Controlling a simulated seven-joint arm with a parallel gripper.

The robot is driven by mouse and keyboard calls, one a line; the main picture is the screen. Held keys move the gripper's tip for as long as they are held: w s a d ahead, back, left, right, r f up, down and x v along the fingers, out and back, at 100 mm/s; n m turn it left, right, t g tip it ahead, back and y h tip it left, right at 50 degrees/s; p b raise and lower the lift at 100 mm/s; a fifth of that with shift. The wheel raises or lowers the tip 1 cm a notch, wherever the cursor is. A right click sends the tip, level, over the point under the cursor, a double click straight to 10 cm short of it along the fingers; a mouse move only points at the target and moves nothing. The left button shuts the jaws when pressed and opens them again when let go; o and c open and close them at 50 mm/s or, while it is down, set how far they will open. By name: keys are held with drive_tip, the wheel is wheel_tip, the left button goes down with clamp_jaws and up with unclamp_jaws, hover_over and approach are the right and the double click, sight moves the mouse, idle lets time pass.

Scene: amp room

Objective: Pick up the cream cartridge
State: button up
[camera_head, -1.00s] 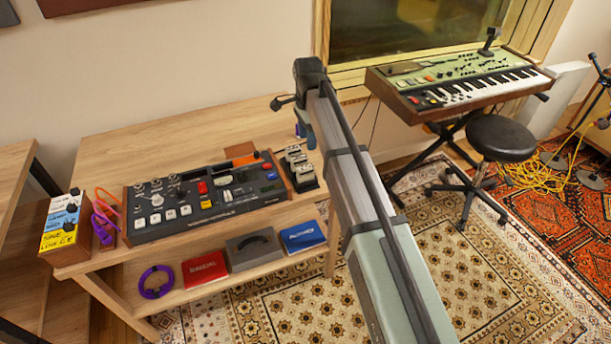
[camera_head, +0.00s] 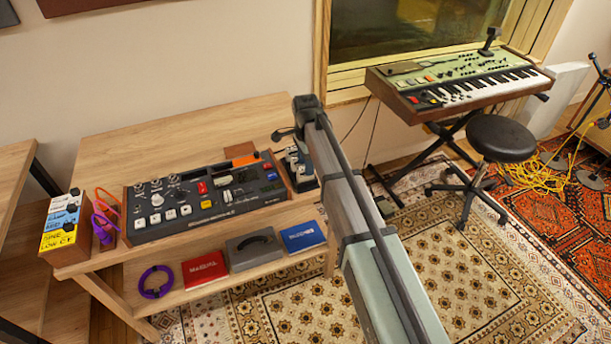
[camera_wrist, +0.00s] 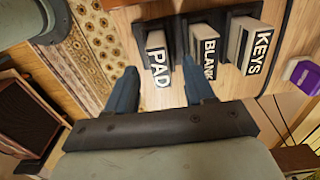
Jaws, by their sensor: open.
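Several pale cartridges stand in a dark rack at the right end of the desk, partly hidden by my arm in the head view. In the wrist view they are labelled PAD (camera_wrist: 157,66), BLANK (camera_wrist: 202,58) and KEYS (camera_wrist: 257,50). Their faces look cream to beige, and I cannot tell which one is the cream cartridge. My gripper (camera_wrist: 161,82) is open and empty in the wrist view. No contact with a cartridge is visible.
The mixer-like console (camera_head: 205,195) stands just left of the rack. A purple item (camera_wrist: 302,73) lies beyond KEYS in the wrist view. The shelf below holds a red box (camera_head: 204,270), a grey case (camera_head: 252,250) and a blue box (camera_head: 303,236).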

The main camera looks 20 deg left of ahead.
drive_tip(key=shift+f, duration=1.45)
drive_tip(key=shift+c, duration=0.4)
clamp_jaws()
